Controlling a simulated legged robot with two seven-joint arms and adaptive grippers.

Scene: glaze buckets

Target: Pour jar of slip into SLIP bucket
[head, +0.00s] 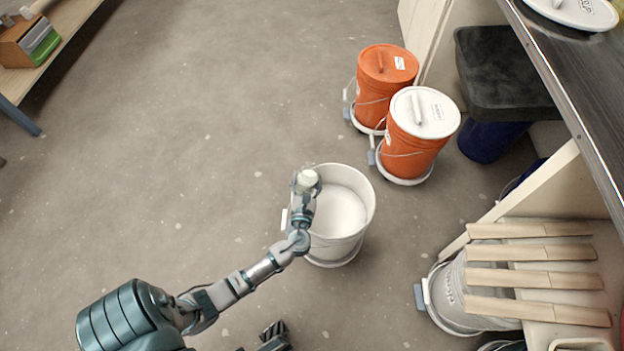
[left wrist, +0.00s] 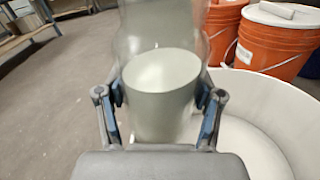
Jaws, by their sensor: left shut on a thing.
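My left gripper (head: 306,186) is shut on a clear jar (head: 309,178) at the left rim of an open white bucket (head: 338,247). In the left wrist view the jar (left wrist: 160,105) stands between both fingers and holds pale slip; it looks about upright. The open bucket (left wrist: 285,97) is just right of the jar there, with pale liquid inside. I read no SLIP label on this bucket. A dark part at the bottom edge of the head view may be my right gripper (head: 273,334); its fingers are unclear.
Two orange buckets, one with an orange lid (head: 387,65) and one with a white lid (head: 425,112), stand behind. A lettered grey-white bucket (head: 455,295) sits under wooden slats (head: 535,254) at lower right. A dark counter (head: 575,75) runs along the right.

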